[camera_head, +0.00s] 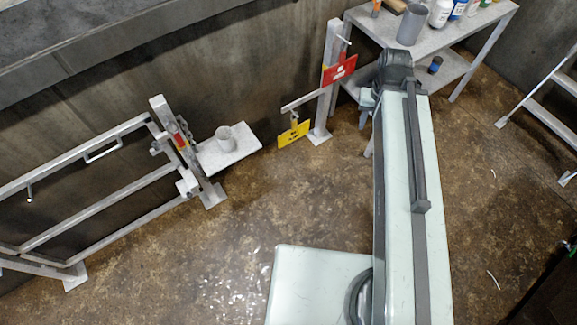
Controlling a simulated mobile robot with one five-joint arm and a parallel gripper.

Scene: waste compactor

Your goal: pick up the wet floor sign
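A small yellow sign (293,134) with dark marks hangs from a grey bar beside a metal post in the upper middle. It is the only yellow sign I see, but its print is too small to read, so I cannot tell if it is the wet floor sign. My arm (405,190) runs up the right of the picture and bends at its top joint. A pale part of my arm (366,98) shows just left of that joint, to the right of the yellow sign and apart from it. My gripper's fingers cannot be made out behind the arm.
A red sign (339,70) is on the same post (327,85). A metal table (447,38) with bottles stands at the upper right, near my arm. A metal gate (95,195) and a small shelf (228,151) with a grey cup (225,138) are left. A ladder (548,115) stands right.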

